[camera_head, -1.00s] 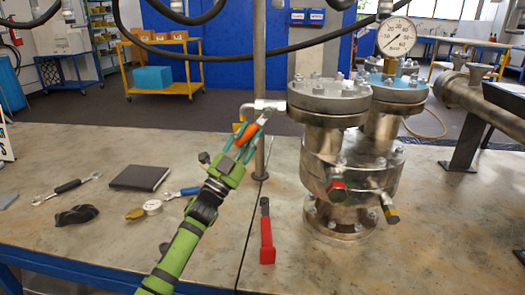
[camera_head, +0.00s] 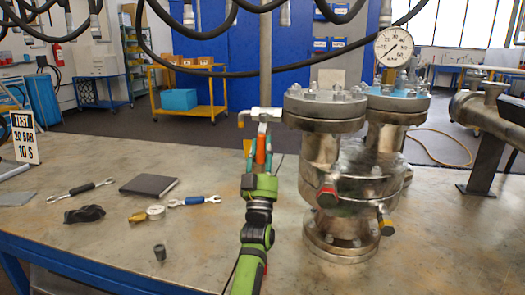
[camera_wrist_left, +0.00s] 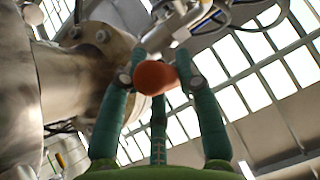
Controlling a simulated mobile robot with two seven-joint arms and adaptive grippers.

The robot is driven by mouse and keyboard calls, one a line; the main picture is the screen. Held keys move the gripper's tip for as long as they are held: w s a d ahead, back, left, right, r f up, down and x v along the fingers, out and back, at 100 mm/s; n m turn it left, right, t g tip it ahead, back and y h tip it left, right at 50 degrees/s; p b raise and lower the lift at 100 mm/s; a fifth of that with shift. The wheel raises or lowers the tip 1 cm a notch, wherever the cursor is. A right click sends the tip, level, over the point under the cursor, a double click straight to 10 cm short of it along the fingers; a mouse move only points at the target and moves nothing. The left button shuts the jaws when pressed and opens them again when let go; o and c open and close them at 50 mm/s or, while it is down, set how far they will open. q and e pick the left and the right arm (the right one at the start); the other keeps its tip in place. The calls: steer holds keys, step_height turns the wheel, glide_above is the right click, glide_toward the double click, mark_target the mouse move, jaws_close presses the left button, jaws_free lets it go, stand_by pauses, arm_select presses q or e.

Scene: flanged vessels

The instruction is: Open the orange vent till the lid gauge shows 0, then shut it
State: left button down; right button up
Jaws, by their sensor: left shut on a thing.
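The orange vent handle (camera_head: 261,150) hangs below the silver vent fitting (camera_head: 264,113) on the left of the flanged vessel (camera_head: 345,160). My left gripper (camera_head: 260,156) is shut on the orange handle, which points down toward me. In the left wrist view the orange handle (camera_wrist_left: 155,77) sits between the teal fingers. The round white lid gauge (camera_head: 393,48) stands above the blue-topped lid; its needle shows as a thin dark line, too small to read surely. My right gripper is out of view.
Wrenches, a dark notebook (camera_head: 149,186), a small brass-fitted gauge (camera_head: 147,214) and a grey cylinder (camera_head: 159,254) lie on the bench to the left. A test sign (camera_head: 25,137) reads 20 BAR 10 S.

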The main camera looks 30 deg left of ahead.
arm_select(q)
steer(key=shift+d+r+n+g+y, duration=0.15)
steer(key=shift+n+y, duration=0.15)
steer(key=shift+n, duration=0.15)
steer(key=shift+r+n+g+y, duration=0.15)
steer(key=shift+n+y, duration=0.15)
steer(key=shift+n, duration=0.15)
steer(key=c, duration=0.9)
jaws_free()
steer(key=shift+w+f, duration=0.1)
steer(key=shift+o, duration=0.2)
steer(key=shift+f, duration=0.1)
steer(key=shift+d+f, duration=0.1)
steer(key=shift+f, duration=0.15)
steer(key=v, duration=1.1)
steer(key=shift+s, duration=0.3)
steer(key=shift+d+f, duration=0.1)
steer(key=shift+f, duration=0.15)
